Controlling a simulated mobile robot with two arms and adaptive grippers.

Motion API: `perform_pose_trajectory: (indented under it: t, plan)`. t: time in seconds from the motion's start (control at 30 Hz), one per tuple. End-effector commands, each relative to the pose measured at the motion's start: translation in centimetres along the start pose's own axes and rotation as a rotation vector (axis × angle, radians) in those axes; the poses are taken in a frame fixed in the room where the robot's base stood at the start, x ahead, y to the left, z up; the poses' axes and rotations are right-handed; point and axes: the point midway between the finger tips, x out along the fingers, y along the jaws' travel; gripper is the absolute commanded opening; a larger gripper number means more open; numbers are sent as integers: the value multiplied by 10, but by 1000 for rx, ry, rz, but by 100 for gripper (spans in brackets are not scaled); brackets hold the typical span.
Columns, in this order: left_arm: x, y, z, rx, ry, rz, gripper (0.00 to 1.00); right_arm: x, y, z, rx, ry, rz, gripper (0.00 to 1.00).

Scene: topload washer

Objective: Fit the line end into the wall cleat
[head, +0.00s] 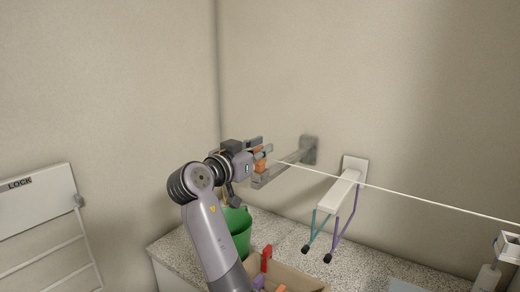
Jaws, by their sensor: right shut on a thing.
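My right gripper (264,150) is shut on the line end (260,160), an orange piece partly hidden by the fingers. A thin white line (430,196) runs taut from it to the right edge of the view. A grey wall bracket (290,164), which looks like the cleat, sticks out from a square plate on the back wall. Its near tip is just below the gripper. I cannot tell whether the line end touches it. My left gripper is not in view.
A white wall arm (340,190) carries teal and purple hanging pieces. A green bucket (238,232) and a box (300,278) with small items stand on the speckled counter (360,268). A white rack (38,205) marked LOCK is at left.

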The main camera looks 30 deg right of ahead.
Motion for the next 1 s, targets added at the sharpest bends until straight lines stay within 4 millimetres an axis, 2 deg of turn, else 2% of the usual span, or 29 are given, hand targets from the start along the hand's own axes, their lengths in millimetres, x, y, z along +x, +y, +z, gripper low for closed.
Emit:
perform_pose_trajectory:
  t: [0.57, 0.6, 0.9, 1.0]
  plan:
    - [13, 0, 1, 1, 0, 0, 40, 0, 0, 14, 0, -1, 0, 0]
    - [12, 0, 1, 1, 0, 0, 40, 0, 0, 13, 0, -1, 0, 19]
    - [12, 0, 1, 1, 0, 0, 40, 0, 0, 13, 0, -1, 0, 39]
    - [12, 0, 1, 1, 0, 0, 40, 0, 0, 13, 0, -1, 0, 40]
